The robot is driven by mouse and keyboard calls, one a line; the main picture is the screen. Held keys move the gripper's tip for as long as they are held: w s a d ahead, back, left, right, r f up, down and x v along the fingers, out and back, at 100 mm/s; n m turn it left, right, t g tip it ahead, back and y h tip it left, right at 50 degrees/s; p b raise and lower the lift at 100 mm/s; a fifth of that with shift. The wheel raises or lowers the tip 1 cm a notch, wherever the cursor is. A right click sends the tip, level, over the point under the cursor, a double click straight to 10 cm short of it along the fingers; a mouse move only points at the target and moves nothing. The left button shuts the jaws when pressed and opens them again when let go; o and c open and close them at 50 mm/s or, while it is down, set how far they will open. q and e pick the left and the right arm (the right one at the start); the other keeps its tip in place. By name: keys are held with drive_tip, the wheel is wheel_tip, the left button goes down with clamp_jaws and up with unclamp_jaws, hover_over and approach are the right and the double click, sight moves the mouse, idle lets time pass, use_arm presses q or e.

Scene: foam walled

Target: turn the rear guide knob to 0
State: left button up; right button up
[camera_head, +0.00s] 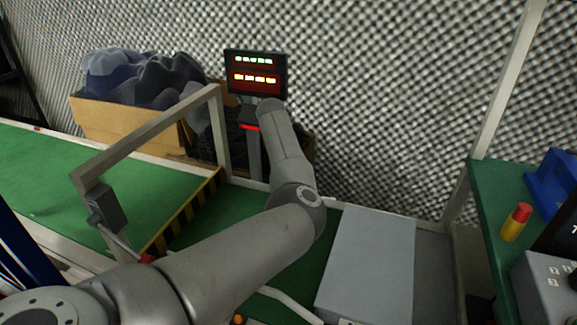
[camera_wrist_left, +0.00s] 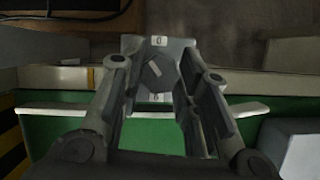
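In the left wrist view the grey guide knob (camera_wrist_left: 160,74) sits on a small plate with a "0" label (camera_wrist_left: 158,41) above it and what looks like a "6" label (camera_wrist_left: 156,97) below. A pale mark on the knob is slanted; which number it points to I cannot tell. My left gripper (camera_wrist_left: 155,66) is open, its two fingers on either side of the knob. Whether they touch it I cannot tell. In the head view my left arm reaches over the green conveyor and hides most of the gripper and the knob. My right gripper is not in view.
A green conveyor belt (camera_head: 130,185) with a pale rail and a grey frame (camera_head: 150,135) runs at the left. A display (camera_head: 256,73) with lit digits stands behind. A cardboard box (camera_head: 130,126) of dark cloth is at back left. A grey box (camera_head: 370,265) lies right of my arm.

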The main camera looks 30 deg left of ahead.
use_arm(q)
drive_tip(key=o, duration=0.4)
drive_tip(key=shift+r, duration=0.15)
drive_tip(key=shift+s+r, duration=0.1)
drive_tip(key=shift+r, duration=0.15)
drive_tip(key=v, duration=0.4)
drive_tip(key=shift+s+r, duration=0.1)
drive_tip(key=shift+r, duration=0.2)
drive_tip(key=s+d, duration=0.1)
drive_tip(key=s, duration=1.1)
drive_tip(key=shift+f, duration=0.2)
drive_tip(key=shift+d, duration=0.1)
